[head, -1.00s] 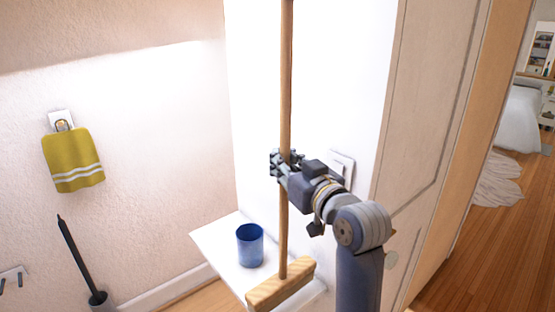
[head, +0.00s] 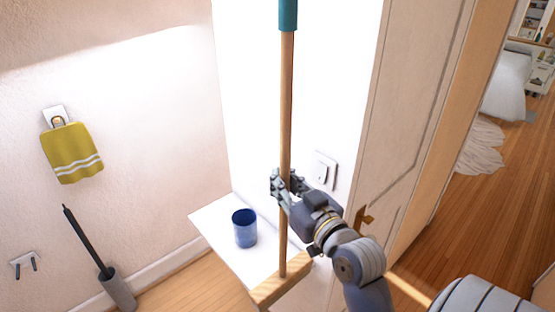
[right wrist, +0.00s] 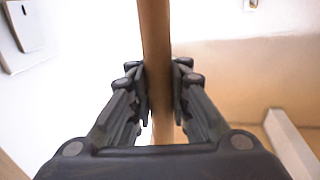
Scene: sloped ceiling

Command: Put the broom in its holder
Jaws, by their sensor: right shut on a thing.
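The broom (head: 286,120) is upright, with a wooden stick, a teal top end and a wooden head (head: 278,283) at the bottom. My right gripper (head: 283,187) is shut around the stick, well above the head. In the right wrist view the stick (right wrist: 158,60) runs between the two fingers (right wrist: 162,90). A small white wall plate with two dark prongs (head: 25,261), which looks like the holder, is low on the left wall. It is empty and far left of the broom. My left gripper is out of view.
A white shelf (head: 212,214) with a blue cup (head: 244,229) is just left of the broom. A yellow towel (head: 71,152) hangs on the left wall. A toilet brush in a grey holder (head: 117,288) stands below. A switch (head: 325,170) is behind my gripper.

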